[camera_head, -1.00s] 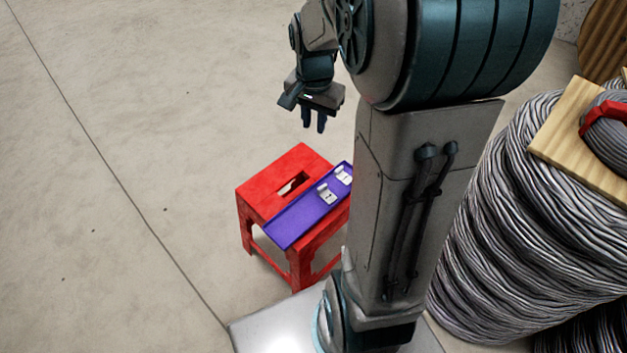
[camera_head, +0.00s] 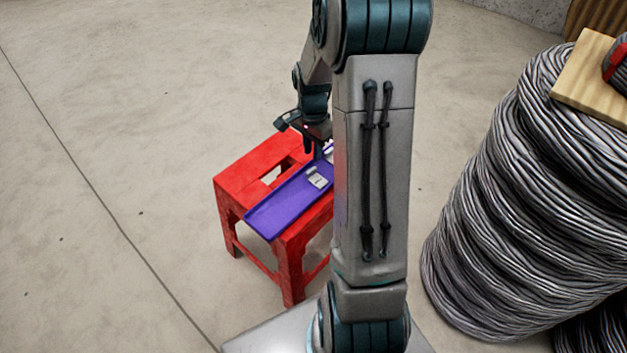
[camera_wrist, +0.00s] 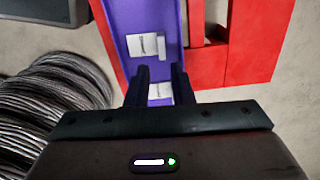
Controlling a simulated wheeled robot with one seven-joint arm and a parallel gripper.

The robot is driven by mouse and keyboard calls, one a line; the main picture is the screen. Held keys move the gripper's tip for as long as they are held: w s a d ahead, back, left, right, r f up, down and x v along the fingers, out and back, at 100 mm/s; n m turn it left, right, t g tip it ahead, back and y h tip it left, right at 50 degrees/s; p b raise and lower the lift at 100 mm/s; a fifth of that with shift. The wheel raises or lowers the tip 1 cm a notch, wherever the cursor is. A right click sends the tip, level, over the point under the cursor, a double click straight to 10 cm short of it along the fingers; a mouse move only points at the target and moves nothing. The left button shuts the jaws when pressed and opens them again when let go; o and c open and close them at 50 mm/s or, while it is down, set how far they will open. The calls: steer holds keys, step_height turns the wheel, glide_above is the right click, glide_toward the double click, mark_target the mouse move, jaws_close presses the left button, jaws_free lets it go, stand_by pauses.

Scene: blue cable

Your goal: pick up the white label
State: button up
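Two white labels lie on a purple tray (camera_head: 270,212) on a red stool (camera_head: 238,178). One white label (camera_head: 318,178) is in plain view; in the wrist view it (camera_wrist: 142,46) lies beyond my fingertips. The other white label (camera_head: 328,147) is partly hidden by my gripper and arm. In the wrist view this second label (camera_wrist: 160,91) shows between my two fingers. My gripper (camera_wrist: 160,76) is open, pointing down over the tray, with a gap between its dark fingers. I cannot tell whether the fingers touch the tray or label.
A large stack of grey coiled cable (camera_head: 500,190) stands at the right, with a wooden board (camera_head: 590,80) on top. The cable also shows at the left of the wrist view (camera_wrist: 50,110). The concrete floor left of the stool is clear.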

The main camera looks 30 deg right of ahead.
mark_target(311, 170)
steer(key=f+b, duration=0.1)
steer(key=f, duration=0.2)
steer(key=f+b, duration=0.2)
steer(key=f, duration=0.2)
steer(key=shift+a+f, duration=0.2)
steer(key=shift+f, duration=0.05)
steer(key=shift+r, duration=0.1)
jaws_close()
